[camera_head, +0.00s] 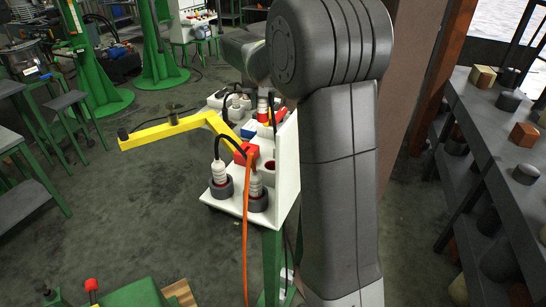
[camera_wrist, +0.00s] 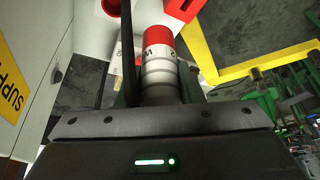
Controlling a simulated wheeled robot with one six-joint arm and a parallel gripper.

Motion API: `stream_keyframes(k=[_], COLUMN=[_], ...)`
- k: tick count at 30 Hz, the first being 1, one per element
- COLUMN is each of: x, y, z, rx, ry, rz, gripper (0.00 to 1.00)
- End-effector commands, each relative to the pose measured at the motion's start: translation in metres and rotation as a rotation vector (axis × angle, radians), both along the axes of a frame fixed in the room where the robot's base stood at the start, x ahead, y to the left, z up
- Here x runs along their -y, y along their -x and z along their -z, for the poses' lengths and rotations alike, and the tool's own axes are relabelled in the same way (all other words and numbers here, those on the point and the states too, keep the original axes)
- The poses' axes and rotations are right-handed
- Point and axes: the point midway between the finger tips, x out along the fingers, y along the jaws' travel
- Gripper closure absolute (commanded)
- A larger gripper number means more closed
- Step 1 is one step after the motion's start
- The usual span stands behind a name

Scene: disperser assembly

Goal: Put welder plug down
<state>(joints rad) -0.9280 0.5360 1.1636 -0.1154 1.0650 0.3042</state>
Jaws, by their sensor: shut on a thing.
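The welder plug (camera_wrist: 159,62) shows in the wrist view as a white and grey cylinder with dark markings and a red end pointing away from my gripper (camera_wrist: 160,97). My gripper is shut on it; the grip itself is partly hidden behind the dark gripper body. In the head view a small white and red piece, likely the same plug (camera_head: 262,105), is above the white welder cabinet (camera_head: 287,165), beside my arm. My gripper is mostly hidden there. I cannot tell whether the plug touches the cabinet.
Two pale plugs with dark collars (camera_head: 220,182) sit on the cabinet's near side, with an orange cable (camera_head: 246,240) hanging down. A red block (camera_head: 245,153) is nearby. A yellow bar (camera_head: 165,130) sticks out left. Shelves with blocks (camera_head: 500,115) stand right. Open floor lies left.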

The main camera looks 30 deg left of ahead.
Motion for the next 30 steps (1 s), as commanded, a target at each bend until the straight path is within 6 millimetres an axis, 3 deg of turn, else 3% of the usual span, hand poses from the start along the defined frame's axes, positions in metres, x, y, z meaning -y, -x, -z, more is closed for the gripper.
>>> stream_keyframes(k=[6, 12, 19, 24, 30], x=[-0.037, -0.057, -0.065, -0.064, -0.065], y=[-0.041, -0.065, -0.074, -0.074, -0.074], z=[0.034, 0.057, 0.074, 0.106, 0.129], rx=[-0.002, 0.0, -0.002, -0.004, -0.002], ry=[-0.001, -0.002, 0.0, 0.002, 0.001], rz=[-0.226, -0.37, -0.431, -0.435, -0.434], gripper=[0.95, 0.95, 0.95, 0.95, 0.95])
